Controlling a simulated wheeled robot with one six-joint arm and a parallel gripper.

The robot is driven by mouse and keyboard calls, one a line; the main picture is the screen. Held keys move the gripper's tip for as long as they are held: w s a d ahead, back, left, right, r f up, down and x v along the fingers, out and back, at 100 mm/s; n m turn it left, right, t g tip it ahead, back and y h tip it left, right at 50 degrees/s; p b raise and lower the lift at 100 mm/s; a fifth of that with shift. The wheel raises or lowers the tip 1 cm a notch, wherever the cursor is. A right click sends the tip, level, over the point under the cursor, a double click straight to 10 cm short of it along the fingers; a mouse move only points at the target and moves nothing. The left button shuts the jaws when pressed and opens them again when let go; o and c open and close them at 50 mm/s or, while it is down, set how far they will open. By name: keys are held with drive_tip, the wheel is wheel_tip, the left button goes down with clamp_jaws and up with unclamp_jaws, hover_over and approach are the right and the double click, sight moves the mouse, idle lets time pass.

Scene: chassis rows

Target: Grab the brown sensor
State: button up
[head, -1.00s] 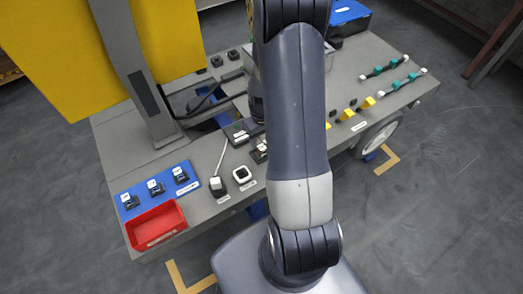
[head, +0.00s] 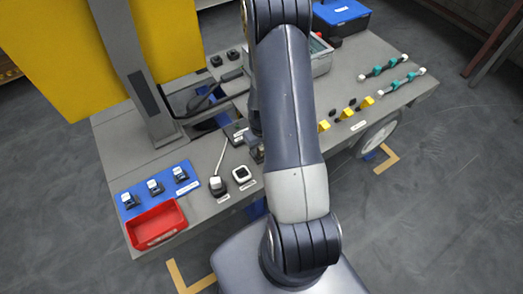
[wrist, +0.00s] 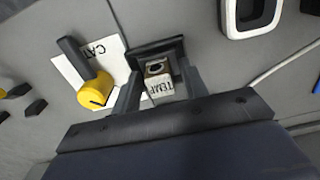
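The brown sensor (wrist: 157,67) shows in the wrist view as a small brownish block with a dark round hole on top. It sits at a dark square base (wrist: 150,48), with a white TEMP label on its near side. My gripper (wrist: 160,72) has one finger on each side of the block, with what looks like a narrow gap at both sides, so it appears open around it. Firm contact cannot be seen. In the head view my arm hides most of the gripper and the sensor.
In the wrist view a yellow knob (wrist: 95,91) stands close left of the gripper, and a white-rimmed square part (wrist: 250,14) lies to the upper right. In the head view a red tray (head: 158,226) and a blue strip (head: 160,187) with several small modules are at the left.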

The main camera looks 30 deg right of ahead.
clamp_jaws()
drive_tip(key=shift+r, duration=0.2)
